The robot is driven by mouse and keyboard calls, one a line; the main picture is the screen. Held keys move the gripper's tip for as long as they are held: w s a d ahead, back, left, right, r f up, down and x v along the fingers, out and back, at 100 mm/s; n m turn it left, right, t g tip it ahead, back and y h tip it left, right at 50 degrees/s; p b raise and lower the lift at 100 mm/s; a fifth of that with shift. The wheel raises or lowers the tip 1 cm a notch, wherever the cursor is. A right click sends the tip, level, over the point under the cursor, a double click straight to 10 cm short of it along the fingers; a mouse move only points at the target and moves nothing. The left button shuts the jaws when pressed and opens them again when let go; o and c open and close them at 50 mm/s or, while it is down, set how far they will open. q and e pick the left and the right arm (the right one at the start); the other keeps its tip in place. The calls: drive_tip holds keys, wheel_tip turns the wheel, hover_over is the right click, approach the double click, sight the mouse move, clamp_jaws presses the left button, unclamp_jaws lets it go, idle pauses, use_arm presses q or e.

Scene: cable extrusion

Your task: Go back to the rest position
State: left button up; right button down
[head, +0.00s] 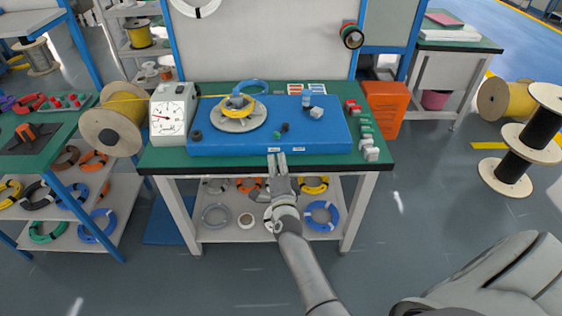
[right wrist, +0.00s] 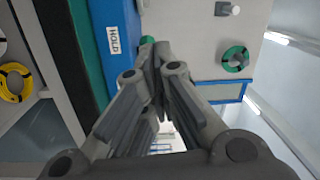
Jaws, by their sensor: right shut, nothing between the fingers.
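My right gripper (head: 277,160) is in the middle of the head view, in front of the blue machine's front edge and near its small white labels. Its fingers are together and nothing is between them. In the right wrist view the shut fingertips (right wrist: 152,52) are beside the white HOLD label (right wrist: 114,40) on the blue machine; I cannot tell whether they touch it. My left gripper is in neither view.
A white dial gauge box (head: 171,115) and a wooden spool (head: 112,132) stand left of the machine. Red and green buttons (head: 360,122) and an orange bin (head: 385,108) are on the right. Black-wound spools (head: 520,160) stand at far right.

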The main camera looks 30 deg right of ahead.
drive_tip(key=s+a+f+n+g+y, duration=0.2)
drive_tip(key=s+a+f+n, duration=0.3)
drive_tip(key=f, duration=0.6)
drive_tip(key=s+a+f+n+g+y, duration=0.2)
drive_tip(key=s+f+n+g+y, duration=0.15)
drive_tip(key=s+f, duration=0.45)
drive_tip(key=s+a+f+n+g+y, duration=0.25)
drive_tip(key=s+f+n, duration=0.2)
drive_tip(key=f, duration=0.85)
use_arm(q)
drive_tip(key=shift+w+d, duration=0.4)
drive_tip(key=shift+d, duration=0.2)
use_arm(e)
drive_tip(key=s+d+f+n+g, duration=0.1)
drive_tip(key=s+f, duration=0.4)
drive_tip(key=s, duration=0.7)
drive_tip(key=s+d+f+n+g, duration=0.1)
drive_tip(key=s+f+n+g, duration=0.3)
drive_tip(key=s, duration=0.8)
drive_tip(key=s+d+f+n+g+h, duration=0.1)
drive_tip(key=s+f+n+g, duration=0.2)
drive_tip(key=s, duration=0.9)
wheel_tip(320, 180, down, 3)
drive_tip(key=shift+f+n, duration=0.2)
drive_tip(key=shift+n, duration=0.7)
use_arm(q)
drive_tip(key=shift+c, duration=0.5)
use_arm(e)
drive_tip(key=shift+s, duration=0.1)
